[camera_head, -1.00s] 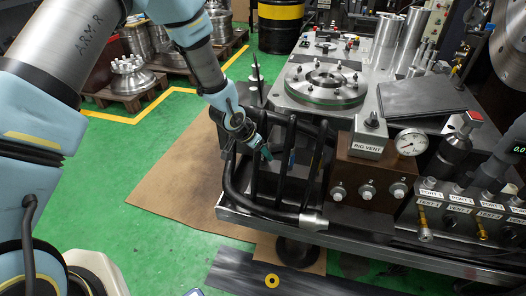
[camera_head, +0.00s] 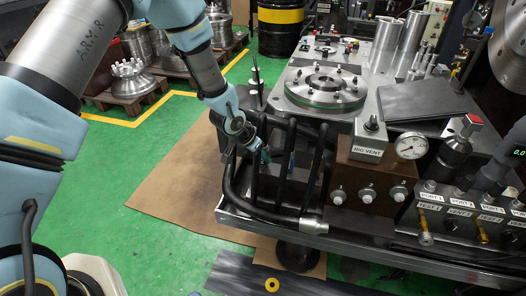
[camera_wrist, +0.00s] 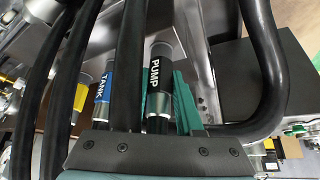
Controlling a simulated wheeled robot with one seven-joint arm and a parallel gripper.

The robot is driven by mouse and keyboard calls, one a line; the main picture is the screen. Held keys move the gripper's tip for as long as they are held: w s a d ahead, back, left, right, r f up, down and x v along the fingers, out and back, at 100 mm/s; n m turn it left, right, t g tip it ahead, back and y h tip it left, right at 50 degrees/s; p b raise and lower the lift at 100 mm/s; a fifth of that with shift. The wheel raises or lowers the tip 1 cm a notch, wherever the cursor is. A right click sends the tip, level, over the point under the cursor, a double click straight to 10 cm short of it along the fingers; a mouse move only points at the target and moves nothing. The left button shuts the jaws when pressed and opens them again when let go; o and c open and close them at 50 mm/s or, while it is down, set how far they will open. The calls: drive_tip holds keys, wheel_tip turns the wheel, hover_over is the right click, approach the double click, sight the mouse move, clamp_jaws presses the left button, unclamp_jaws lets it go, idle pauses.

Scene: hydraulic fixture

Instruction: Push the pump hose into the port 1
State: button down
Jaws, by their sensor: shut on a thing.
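The pump hose, with a black PUMP label and a metal end (camera_wrist: 160,72), shows in the wrist view between the green fingers of my gripper (camera_wrist: 166,105). My gripper is shut on it. In the head view my gripper (camera_head: 264,152) is at the hose rack on the bench's left end, among upright black hoses, and the pump hose cannot be told apart there. The port 1 label (camera_head: 430,186) is on the metal port block at the right. My gripper is well to the left of it. The port 1 opening is not clearly visible.
A hose with a blue TANK label (camera_wrist: 104,88) is beside the pump hose. Thick black hoses (camera_head: 291,160) crowd the gripper. A brown valve block (camera_head: 350,176), a gauge (camera_head: 411,146) and the RIG VENT box (camera_head: 367,152) lie between rack and ports.

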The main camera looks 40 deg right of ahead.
drive_tip(key=shift+r+p, duration=1.8)
drive_tip(key=shift+r, duration=0.75)
drive_tip(key=c, duration=1.2)
unclamp_jaws()
clamp_jaws()
